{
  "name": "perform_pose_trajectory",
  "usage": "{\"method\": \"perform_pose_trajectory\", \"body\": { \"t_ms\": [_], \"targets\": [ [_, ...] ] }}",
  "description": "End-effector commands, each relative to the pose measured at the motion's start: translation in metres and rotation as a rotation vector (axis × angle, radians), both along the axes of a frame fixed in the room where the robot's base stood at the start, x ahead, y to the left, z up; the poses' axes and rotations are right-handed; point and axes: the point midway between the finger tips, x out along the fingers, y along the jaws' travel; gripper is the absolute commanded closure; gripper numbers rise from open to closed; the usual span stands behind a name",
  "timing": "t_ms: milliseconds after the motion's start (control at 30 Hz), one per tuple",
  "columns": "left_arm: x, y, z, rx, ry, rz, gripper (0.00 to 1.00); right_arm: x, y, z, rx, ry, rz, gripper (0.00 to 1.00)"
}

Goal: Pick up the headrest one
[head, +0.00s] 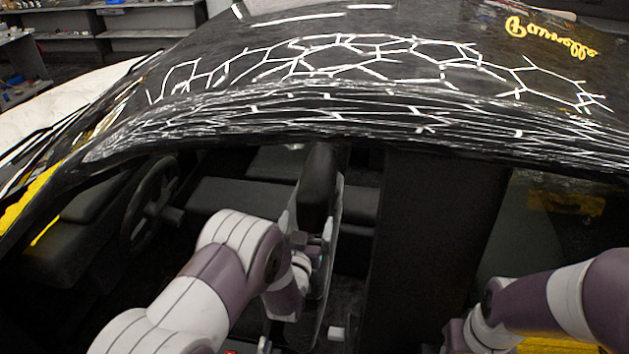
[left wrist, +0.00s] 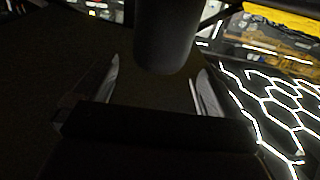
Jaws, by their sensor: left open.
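The headrest (head: 318,178) is a dark, rounded, upright pad inside the car, seen through the side window opening. In the left wrist view the headrest (left wrist: 167,35) hangs in from the top, its near end close to the space between my fingertips. My left gripper (head: 312,212) reaches into the car, with its fingers apart on either side of the headrest. In the left wrist view both fingers of my left gripper (left wrist: 158,72) stand open, with dark gaps between them and the headrest. The headrest's lower part is partly hidden. My right gripper is out of sight.
The black car roof (head: 400,100) with white web-like lines arches above the window opening. A dark door pillar (head: 430,230) stands right of the headrest. A steering wheel (head: 150,205) is at the left. My right arm is at the lower right.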

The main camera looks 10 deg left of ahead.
Motion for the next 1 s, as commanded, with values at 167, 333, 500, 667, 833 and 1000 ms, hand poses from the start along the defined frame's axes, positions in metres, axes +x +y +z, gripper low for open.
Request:
{"method": "perform_pose_trajectory", "body": {
  "t_ms": [167,333,500,667,833,1000],
  "targets": [
    [0.026,0.0,0.001,-0.001,0.002,0.001,0.0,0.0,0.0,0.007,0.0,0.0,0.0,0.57],
    [0.055,-0.002,0.004,-0.001,0.002,0.001,0.0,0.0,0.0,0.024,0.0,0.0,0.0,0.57],
    [0.077,-0.001,0.0,0.0,0.003,0.001,0.0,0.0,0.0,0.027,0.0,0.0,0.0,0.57],
    [0.079,-0.002,-0.001,0.0,0.003,0.001,0.0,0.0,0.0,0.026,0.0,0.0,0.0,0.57],
    [0.079,-0.002,-0.001,0.0,0.003,0.001,0.36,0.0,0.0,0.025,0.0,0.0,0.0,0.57],
    [0.08,-0.002,0.002,-0.001,-0.004,0.001,0.6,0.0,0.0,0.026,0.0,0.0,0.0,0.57]
  ]
}}
